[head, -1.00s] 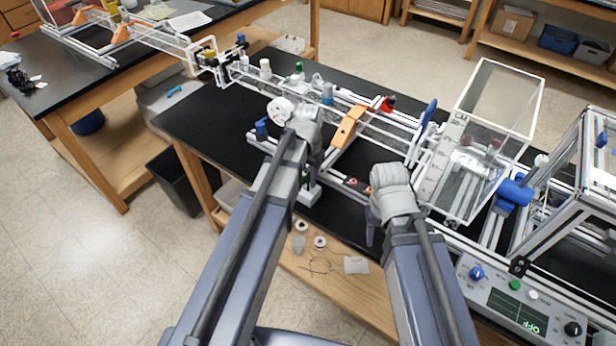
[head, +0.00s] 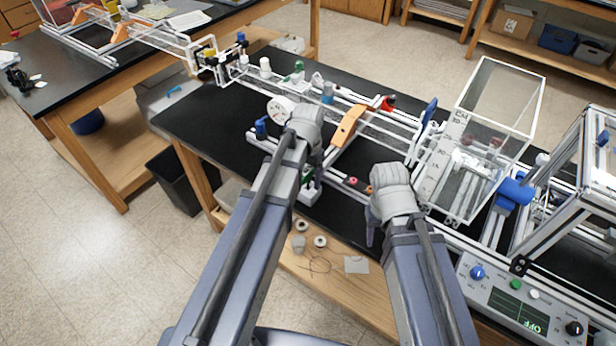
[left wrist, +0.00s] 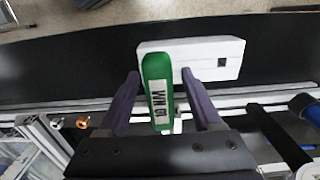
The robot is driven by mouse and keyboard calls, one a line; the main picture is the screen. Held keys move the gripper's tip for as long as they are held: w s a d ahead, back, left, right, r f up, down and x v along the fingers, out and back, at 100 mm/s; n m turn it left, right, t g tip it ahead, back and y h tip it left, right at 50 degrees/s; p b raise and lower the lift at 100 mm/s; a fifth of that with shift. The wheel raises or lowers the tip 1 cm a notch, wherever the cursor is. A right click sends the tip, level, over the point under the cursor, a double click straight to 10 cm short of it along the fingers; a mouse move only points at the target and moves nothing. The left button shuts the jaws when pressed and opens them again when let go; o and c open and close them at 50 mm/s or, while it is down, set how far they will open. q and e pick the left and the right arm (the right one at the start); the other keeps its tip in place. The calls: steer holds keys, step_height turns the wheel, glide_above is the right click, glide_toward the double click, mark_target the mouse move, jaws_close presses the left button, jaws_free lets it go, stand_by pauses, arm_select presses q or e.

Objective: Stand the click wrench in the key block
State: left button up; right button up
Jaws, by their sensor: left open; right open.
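A green-handled tool with a white label, which I take to be the click wrench (left wrist: 157,85), is between the two fingers of my left gripper (left wrist: 160,103) in the left wrist view. The fingers are apart, one on each side of the handle. Behind the handle is a white block (left wrist: 205,57) with a dark square hole near its right end, likely the key block. The handle overlaps its left part; I cannot tell whether it is seated in it. In the head view my left gripper (head: 310,176) is above the white block (head: 307,196). My right gripper (head: 370,232) is empty near the bench's front edge.
A clear rail frame with an orange bracket (head: 348,126) runs along the black bench behind my grippers. A clear tank (head: 478,150) and a control panel (head: 520,303) are at right. Rings and a white card (head: 356,265) lie on the wooden shelf below.

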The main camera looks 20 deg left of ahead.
arm_select(q)
steer(key=shift+r, duration=0.1)
arm_select(e)
steer(key=shift+r, duration=0.1)
arm_select(q)
step_height(320, 180, up, 8)
steer(key=p, duration=0.7)
steer(key=shift+p, duration=0.4)
arm_select(e)
step_height(320, 180, up, 8)
steer(key=shift+f, duration=0.2)
arm_select(q)
steer(key=shift+f, duration=0.25)
